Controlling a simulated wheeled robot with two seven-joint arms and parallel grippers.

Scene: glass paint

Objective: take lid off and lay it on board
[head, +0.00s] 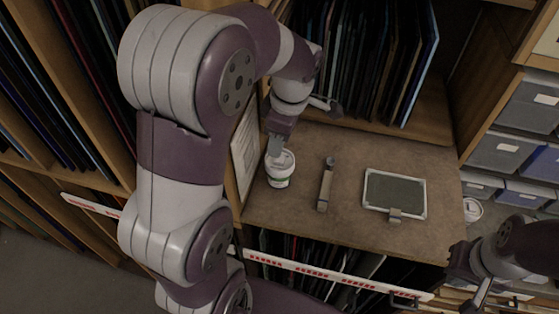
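A small white jar (280,180) with a green-marked label stands upright at the left of the brown board (300,222). Its pale round top (284,158) is partly hidden by my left gripper. My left gripper (275,155) points down at the jar's top from the back left. Its fingertips are at or just over the top; I cannot tell whether they touch it or how far apart they are. My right gripper (462,262) is at the lower right, beyond the board's right edge and away from the jar; its finger opening is unclear.
A slim upright-lying tool (325,188) and a pale-framed dark panel (395,191) with a clip lie on the board. Another white tub (473,210) stands at the right by grey drawers (500,152). Racks of sheets (375,60) rise behind. The board's middle front is clear.

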